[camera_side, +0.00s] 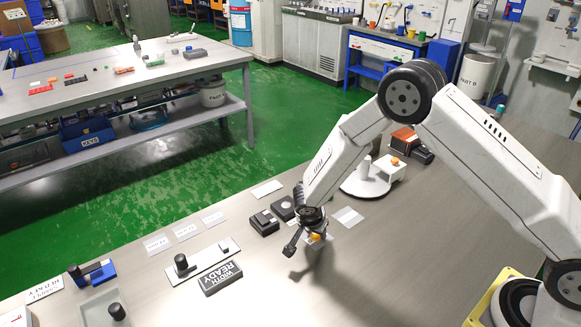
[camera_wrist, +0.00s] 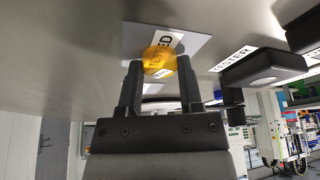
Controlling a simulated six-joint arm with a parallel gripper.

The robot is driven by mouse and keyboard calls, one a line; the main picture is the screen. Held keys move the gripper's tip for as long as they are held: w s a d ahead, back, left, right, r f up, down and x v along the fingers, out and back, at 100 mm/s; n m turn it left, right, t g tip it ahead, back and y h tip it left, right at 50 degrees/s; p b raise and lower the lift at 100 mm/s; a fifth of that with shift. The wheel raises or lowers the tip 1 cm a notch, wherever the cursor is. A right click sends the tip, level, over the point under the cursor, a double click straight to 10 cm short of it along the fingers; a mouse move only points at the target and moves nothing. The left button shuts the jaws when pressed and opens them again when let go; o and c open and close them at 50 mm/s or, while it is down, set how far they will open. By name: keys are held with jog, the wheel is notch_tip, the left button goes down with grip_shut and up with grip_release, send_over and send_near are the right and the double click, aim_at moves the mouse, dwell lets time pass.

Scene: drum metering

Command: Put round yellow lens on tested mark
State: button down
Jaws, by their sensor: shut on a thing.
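The round yellow lens (camera_wrist: 159,62) is see-through and sits between my gripper's fingertips (camera_wrist: 160,72) in the wrist view. My gripper is shut on it. Behind the lens in that view lies the tested mark (camera_wrist: 190,44), a white card on the tabletop with dark lettering partly covered by the lens. In the side view my gripper (camera_side: 307,237) points down close to the table, with the yellow lens (camera_side: 316,237) at its tip. A pale card edge shows under it there. I cannot tell whether the lens touches the card.
Beside the mark are a label reading TESTER (camera_wrist: 233,58) and a dark block-shaped device (camera_wrist: 262,70). In the side view, dark devices (camera_side: 264,222) stand left of my gripper and a white round stand (camera_side: 366,183) behind. A WIDTH READY block (camera_side: 220,278) lies front left.

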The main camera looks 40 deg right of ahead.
jog(key=shift+f, duration=0.1)
jog(key=shift+c, duration=1.3)
grip_release()
jog(key=v, duration=1.2)
jog(key=shift+s, duration=0.1)
jog(key=s+d+r+n+y, duration=0.2)
jog(key=s+d+r+n, duration=0.1)
jog(key=s+n, duration=0.3)
jog(key=s+d+r+n+t+y, duration=0.1)
jog(key=s+d+r+n+y, duration=0.1)
jog(key=s+n, duration=0.5)
jog(key=shift+s+d+r+n, duration=0.3)
jog(key=shift+s+d+r, duration=0.7)
jog(key=shift+s, duration=1.15)
